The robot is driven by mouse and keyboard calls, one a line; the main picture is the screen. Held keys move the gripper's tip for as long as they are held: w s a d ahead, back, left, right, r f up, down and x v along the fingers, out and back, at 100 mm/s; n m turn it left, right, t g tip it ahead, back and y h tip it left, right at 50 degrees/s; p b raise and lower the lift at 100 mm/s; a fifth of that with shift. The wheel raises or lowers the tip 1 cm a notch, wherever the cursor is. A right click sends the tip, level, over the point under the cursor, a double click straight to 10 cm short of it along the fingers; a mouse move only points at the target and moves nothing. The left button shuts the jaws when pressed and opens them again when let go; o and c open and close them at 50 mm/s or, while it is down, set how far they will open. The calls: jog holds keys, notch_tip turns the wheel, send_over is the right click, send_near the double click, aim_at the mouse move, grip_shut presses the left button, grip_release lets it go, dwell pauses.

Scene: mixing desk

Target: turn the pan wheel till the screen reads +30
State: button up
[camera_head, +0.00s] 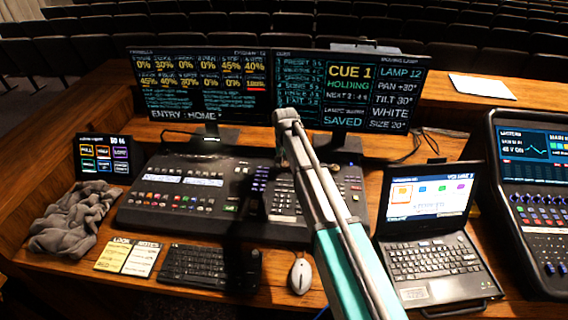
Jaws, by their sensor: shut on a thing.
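The right-hand monitor (350,92) is the screen with the lamp readout; its right column reads LAMP 12, PAN +30°, TILT 30°, WHITE and SIZE 20°. It also shows CUE 1, HOLDING and SAVED. The mixing desk (150,212) lies below the monitors, with many buttons and keys. My arm crosses in front of the desk's right part and hides some of it. I cannot make out the pan wheel or my gripper's fingers; the end of my arm is not clearly visible behind its own links and dark shadow.
The left monitor (200,85) shows percentages. A keyboard (205,267), a mouse (300,276) and yellow notes (128,257) lie in front. A grey cloth (72,220) is at left. A laptop (430,255) and another console (535,200) crowd the right. Paper (481,87) lies behind.

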jog(key=o, duration=1.1)
jog(key=shift+o, duration=0.2)
jog(key=shift+r, duration=0.15)
